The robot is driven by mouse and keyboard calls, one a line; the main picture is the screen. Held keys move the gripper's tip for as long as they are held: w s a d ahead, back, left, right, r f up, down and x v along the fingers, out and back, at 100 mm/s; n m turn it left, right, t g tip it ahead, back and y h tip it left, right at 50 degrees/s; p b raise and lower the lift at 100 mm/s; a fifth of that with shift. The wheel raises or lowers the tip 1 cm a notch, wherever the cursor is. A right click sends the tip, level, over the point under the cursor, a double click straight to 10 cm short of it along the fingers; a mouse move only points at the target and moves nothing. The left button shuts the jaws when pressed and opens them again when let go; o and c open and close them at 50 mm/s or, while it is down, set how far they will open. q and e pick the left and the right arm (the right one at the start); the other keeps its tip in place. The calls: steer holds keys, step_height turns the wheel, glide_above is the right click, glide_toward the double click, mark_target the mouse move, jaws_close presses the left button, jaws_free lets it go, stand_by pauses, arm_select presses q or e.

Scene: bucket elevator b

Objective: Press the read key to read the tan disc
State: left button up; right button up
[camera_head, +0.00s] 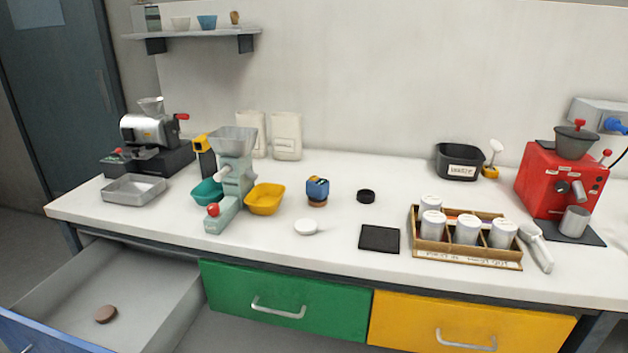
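A small blue device (317,187) with a dark and yellow top stands on the counter, left of the picture's middle. A tan disc (317,203) shows at its lower edge, and the device seems to rest on it; most of the disc is hidden. The read key is too small to make out for certain; a small yellow patch shows on top of the device. A brown disc (106,314) lies in the open drawer at lower left. Neither of my grippers is in view.
A white round lid (306,227), a black puck (365,196) and a black mat (379,239) lie near the device. A grey-green mill (236,180) and a yellow tray (265,198) stand to its left. A wooden rack (480,256) of white jars stands to the right.

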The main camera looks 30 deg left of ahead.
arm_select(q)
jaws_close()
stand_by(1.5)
